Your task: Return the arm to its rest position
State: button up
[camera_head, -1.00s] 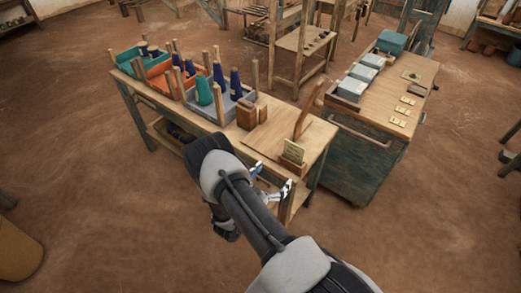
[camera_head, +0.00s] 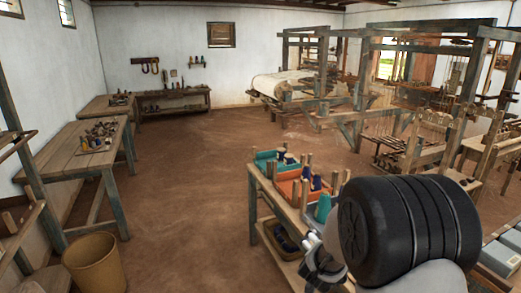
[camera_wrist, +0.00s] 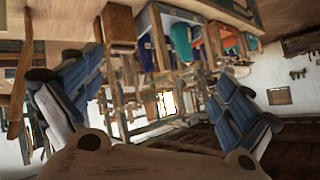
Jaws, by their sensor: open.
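My gripper (camera_head: 322,262) shows in the head view beside the workbench, at the right of the picture, partly hidden by my own arm. In the wrist view my gripper (camera_wrist: 155,105) has its two blue-padded fingers spread wide, one at the left and one at the right. Nothing is held between them. My arm is raised in the foreground of the head view, with a large dark rounded part covering the right end of the workbench.
The workbench (camera_head: 262,192) carries a teal tray (camera_head: 265,164) and an orange tray (camera_head: 284,186) with cones and bobbins. A wooden loom (camera_head: 350,85) stands behind. A bin (camera_head: 95,262) and a table (camera_head: 70,155) are at left. Open dirt floor lies between.

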jog(key=s+a+r+n+y, duration=0.4)
jog(key=s+a+r, duration=0.25)
jog(key=r, duration=0.35)
jog(key=s+r+n+g, duration=0.2)
jog(key=s+n, duration=0.1)
jog(key=s, duration=1.2)
jog(key=s+r+n+g, duration=0.2)
jog(key=s+g, duration=0.1)
jog(key=s, duration=1.3)
jog(key=shift+d+r+n+b, duration=0.25)
jog(key=shift+n+b, duration=0.15)
jog(key=shift+s+d, duration=0.1)
jog(key=shift+s, duration=0.05)
